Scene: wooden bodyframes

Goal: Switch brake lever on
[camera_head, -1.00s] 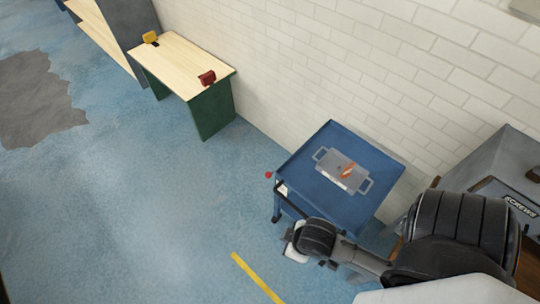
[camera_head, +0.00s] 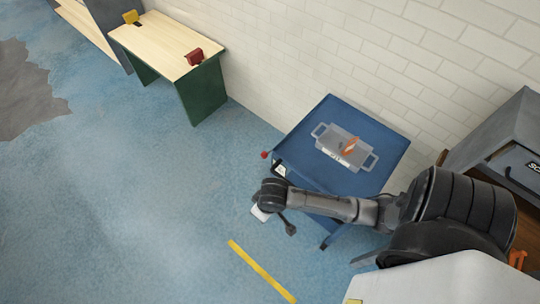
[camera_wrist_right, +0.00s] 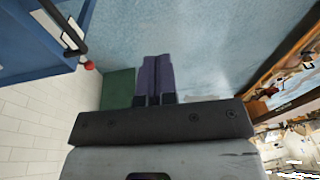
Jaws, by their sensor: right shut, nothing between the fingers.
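A blue cart (camera_head: 304,139) stands against the white brick wall. A small red knob (camera_head: 264,155) sticks out at its left corner. In the right wrist view the red knob (camera_wrist_right: 90,65) sits at the end of a black bar on the cart (camera_wrist_right: 38,38). I cannot tell for sure whether this is the brake lever. My right gripper (camera_wrist_right: 157,60) is shut and empty, with its purple fingers together over the floor, apart from the knob. In the head view my right wrist is in front of the cart's near side and hides part of it. My left gripper is not in view.
A grey tray (camera_head: 340,158) with an orange item (camera_head: 351,146) lies on the cart. A wooden-topped bench (camera_head: 168,42) with green sides stands further left along the wall. A grey cabinet (camera_head: 500,130) is at right. The blue floor left of the cart is clear.

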